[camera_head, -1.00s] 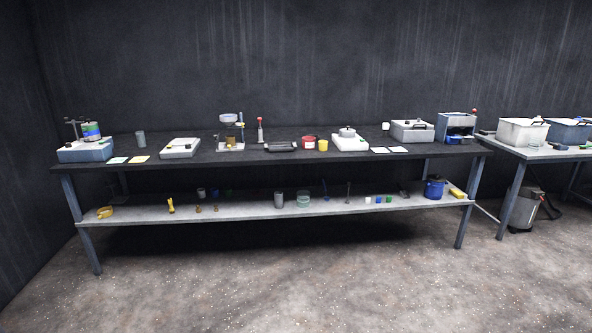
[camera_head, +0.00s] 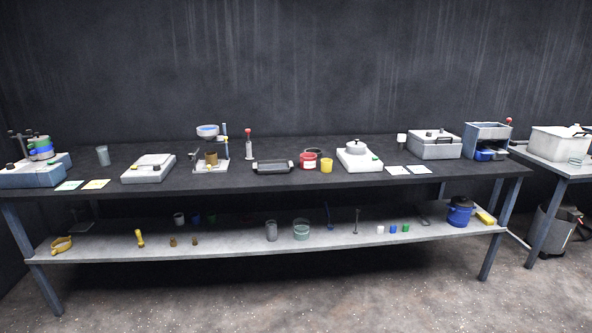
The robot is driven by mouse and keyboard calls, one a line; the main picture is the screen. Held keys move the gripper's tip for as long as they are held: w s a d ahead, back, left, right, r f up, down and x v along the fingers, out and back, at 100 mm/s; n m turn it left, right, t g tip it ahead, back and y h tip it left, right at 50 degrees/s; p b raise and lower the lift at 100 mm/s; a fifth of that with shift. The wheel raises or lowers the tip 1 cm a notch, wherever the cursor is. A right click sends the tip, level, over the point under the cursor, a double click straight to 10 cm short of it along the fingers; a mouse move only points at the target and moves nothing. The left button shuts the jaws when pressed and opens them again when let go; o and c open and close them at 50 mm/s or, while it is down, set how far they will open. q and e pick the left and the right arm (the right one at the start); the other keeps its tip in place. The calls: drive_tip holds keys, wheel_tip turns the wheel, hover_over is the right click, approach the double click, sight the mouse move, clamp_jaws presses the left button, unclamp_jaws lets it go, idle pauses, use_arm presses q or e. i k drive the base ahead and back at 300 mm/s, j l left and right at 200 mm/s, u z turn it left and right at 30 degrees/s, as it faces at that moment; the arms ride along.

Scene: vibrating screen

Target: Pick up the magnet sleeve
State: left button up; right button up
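I cannot tell for sure which thing is the magnet sleeve. A slim upright pale piece with a red knob on top (camera_head: 249,145) stands near the middle of the dark bench top (camera_head: 222,186), right of a stand with a funnel (camera_head: 208,132); it may be the sleeve. On the lower shelf (camera_head: 200,246) are a grey cylinder (camera_head: 271,231) and a small upright rod on a base (camera_head: 356,222). Neither of my grippers shows in the view.
A white balance (camera_head: 149,169), a black tray (camera_head: 272,167), a red jar (camera_head: 308,161) and a yellow cup (camera_head: 327,166) stand on the bench. A second table with a white tub (camera_head: 560,144) is at the right. The floor in front (camera_head: 330,290) is clear.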

sight(249, 157)
drive_tip(key=i, duration=2.8)
drive_tip(key=i+u, duration=0.2)
drive_tip(key=i, duration=0.15)
